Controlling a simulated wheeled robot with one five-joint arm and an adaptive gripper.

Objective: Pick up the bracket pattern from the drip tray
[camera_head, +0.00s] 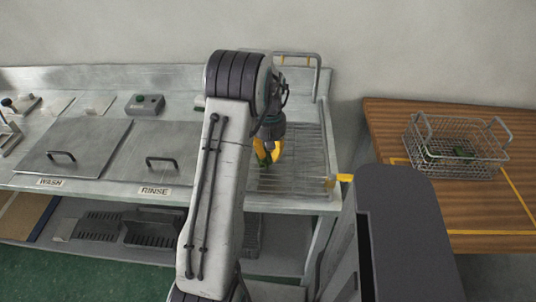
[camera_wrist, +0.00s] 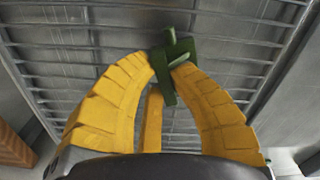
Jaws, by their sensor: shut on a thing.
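My gripper (camera_head: 266,152) is over the wire drip tray (camera_head: 300,178) at the right end of the steel bench in the head view. In the wrist view, its yellow fingers (camera_wrist: 168,66) are shut on the green bracket pattern (camera_wrist: 173,58). The pattern sits between the fingertips with the wires of the drip tray (camera_wrist: 60,62) behind it. I cannot tell whether the pattern touches the wires.
Lidded wash (camera_head: 75,140) and rinse (camera_head: 165,150) tanks lie left of the drip tray. A wire basket (camera_head: 470,165) with green pieces stands on the wooden table (camera_head: 400,128) at right. A bent metal pipe (camera_head: 318,62) rises behind the tray.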

